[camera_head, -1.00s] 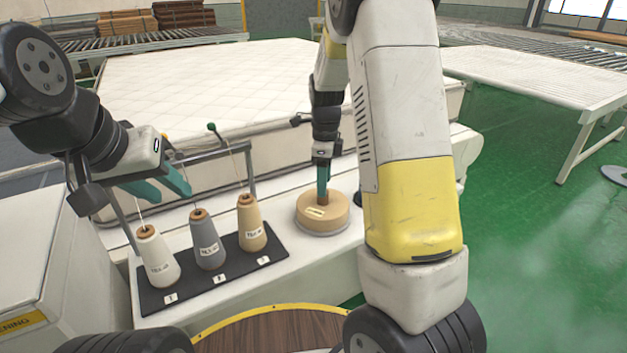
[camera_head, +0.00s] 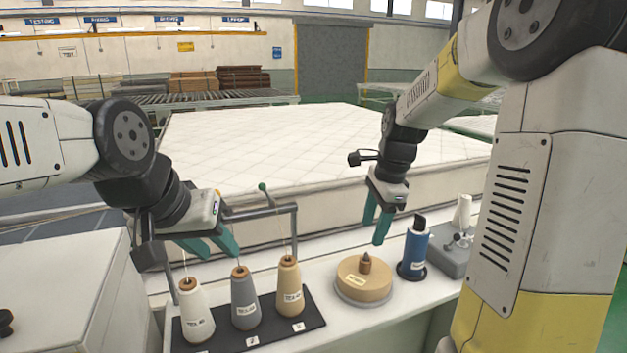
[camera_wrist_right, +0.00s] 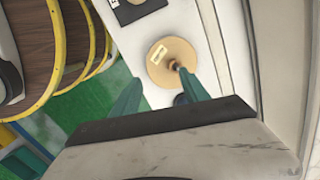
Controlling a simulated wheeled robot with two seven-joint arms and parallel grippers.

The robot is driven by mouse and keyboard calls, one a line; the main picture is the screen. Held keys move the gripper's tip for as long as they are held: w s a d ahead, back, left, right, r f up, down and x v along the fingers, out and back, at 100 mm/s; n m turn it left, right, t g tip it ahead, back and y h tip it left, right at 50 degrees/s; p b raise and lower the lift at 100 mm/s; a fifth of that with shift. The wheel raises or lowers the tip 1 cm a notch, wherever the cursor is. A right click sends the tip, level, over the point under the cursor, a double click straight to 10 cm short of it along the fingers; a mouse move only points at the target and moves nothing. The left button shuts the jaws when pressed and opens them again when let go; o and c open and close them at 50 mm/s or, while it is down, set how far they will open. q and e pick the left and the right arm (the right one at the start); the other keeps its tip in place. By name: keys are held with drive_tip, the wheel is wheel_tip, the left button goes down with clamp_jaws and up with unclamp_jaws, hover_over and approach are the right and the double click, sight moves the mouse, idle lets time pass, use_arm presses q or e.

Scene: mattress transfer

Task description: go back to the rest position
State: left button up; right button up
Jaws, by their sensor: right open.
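My left gripper (camera_head: 209,244) has teal fingers set apart and hangs above the white and grey thread cones. My right gripper (camera_head: 377,222) is open and empty, above and a little right of the round tan block (camera_head: 363,280) with a brown knob. In the right wrist view the fingers (camera_wrist_right: 165,98) are spread, with the tan block (camera_wrist_right: 172,62) below and beyond them. The white cone (camera_head: 196,312), grey cone (camera_head: 244,300) and tan cone (camera_head: 289,288) stand upright on a black mat (camera_head: 312,322).
A thin rack (camera_head: 262,210) stands behind the cones, close to my left gripper. A blue spool (camera_head: 413,250) and a grey device (camera_head: 449,258) stand right of the block. A large white quilted mattress (camera_head: 300,150) lies behind. A white cabinet (camera_head: 60,290) is at left.

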drive_tip(key=s+a+r+n+t, duration=0.1)
drive_tip(key=s+r+n+t, duration=0.1)
drive_tip(key=s+n, duration=0.6)
drive_tip(key=s+r+n+t, duration=0.2)
drive_tip(key=s+r+n, duration=0.3)
drive_tip(key=s+n, duration=0.3)
drive_tip(key=shift+s+a+r+n+t+y, duration=0.3)
drive_tip(key=shift+s+a+n, duration=0.1)
drive_tip(key=shift+s, duration=0.75)
